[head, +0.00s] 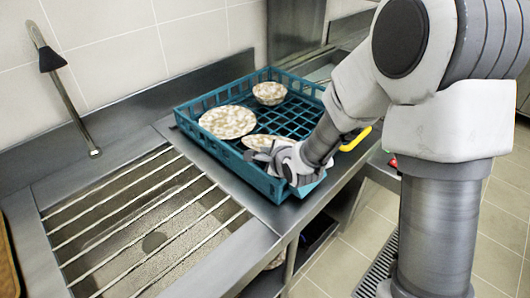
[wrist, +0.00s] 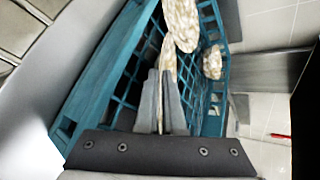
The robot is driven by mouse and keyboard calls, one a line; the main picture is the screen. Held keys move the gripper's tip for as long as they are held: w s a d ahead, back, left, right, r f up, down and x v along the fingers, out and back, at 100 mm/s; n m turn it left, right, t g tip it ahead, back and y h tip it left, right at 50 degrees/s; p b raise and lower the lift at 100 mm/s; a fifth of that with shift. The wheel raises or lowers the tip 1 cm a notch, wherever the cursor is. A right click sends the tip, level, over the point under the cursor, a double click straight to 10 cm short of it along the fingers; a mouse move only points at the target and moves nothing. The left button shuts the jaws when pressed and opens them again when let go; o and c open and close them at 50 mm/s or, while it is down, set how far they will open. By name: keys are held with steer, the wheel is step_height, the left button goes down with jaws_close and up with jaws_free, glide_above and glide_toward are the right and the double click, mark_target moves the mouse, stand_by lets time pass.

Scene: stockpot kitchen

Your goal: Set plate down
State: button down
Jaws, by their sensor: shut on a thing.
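My gripper (head: 280,154) is low over the front right part of a teal crate (head: 228,158). In the wrist view my gripper (wrist: 161,80) is shut on a patterned plate (wrist: 168,55), seen nearly edge-on between the fingers. The head view shows this held plate (head: 262,141) inside the crate outline, partly hidden by the gripper. I cannot tell whether it touches the crate floor. A second patterned plate (head: 227,122) lies flat in the crate on the left; it also shows in the wrist view (wrist: 181,22).
A patterned bowl (head: 269,92) sits in the crate's back corner. The crate stands on a metal counter, beside a sink (head: 150,235) crossed by metal bars. A tap (head: 65,90) rises behind the sink. A yellow-handled item (head: 355,139) is right of the crate.

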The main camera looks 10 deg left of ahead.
steer(key=shift+r, duration=0.15)
steer(key=shift+f+b, duration=0.3)
steer(key=c, duration=1)
jaws_free()
steer(key=shift+r, duration=0.1)
steer(key=shift+c, duration=0.2)
steer(key=shift+r, duration=0.1)
